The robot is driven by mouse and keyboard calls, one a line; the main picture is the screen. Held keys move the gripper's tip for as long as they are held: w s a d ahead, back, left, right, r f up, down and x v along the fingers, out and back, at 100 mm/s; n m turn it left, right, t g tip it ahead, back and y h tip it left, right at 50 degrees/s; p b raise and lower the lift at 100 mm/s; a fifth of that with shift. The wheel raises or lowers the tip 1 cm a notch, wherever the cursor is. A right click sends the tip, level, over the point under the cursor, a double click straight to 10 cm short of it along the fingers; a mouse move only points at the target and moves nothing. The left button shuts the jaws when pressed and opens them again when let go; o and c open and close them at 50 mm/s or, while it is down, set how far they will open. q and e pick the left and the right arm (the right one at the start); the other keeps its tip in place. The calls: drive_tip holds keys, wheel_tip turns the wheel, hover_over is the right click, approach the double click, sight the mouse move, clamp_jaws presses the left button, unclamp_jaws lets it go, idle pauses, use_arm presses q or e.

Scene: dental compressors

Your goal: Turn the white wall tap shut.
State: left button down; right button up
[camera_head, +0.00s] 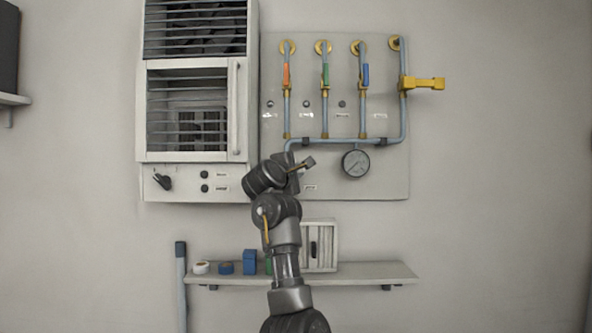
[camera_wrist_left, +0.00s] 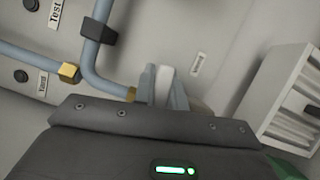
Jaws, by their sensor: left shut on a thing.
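The white wall tap's handle (camera_wrist_left: 164,84) shows in the left wrist view as a short white piece between my two grey fingers. My left gripper (camera_wrist_left: 164,92) is shut on it. In the head view my left gripper (camera_head: 292,165) is at the lower left of the pipe panel, below the pipe's bend, and hides the tap. The tap's body and the handle's exact angle are hidden. My right gripper is in neither view.
On the panel (camera_head: 390,180) are taps with orange (camera_head: 286,75), green (camera_head: 325,75) and blue (camera_head: 366,75) handles, a yellow handle (camera_head: 425,83) and a gauge (camera_head: 355,163). A louvred unit (camera_head: 190,110) stands close left. A shelf (camera_head: 360,272) with small items lies below.

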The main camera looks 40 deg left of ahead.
use_arm(q)
drive_tip(key=shift+f+m+g, duration=0.35)
drive_tip(key=shift+m+g, duration=0.05)
drive_tip(key=shift+m, duration=0.6)
drive_tip(key=c, duration=1.4)
unclamp_jaws()
drive_tip(key=shift+c, duration=0.2)
drive_tip(key=shift+d, duration=0.1)
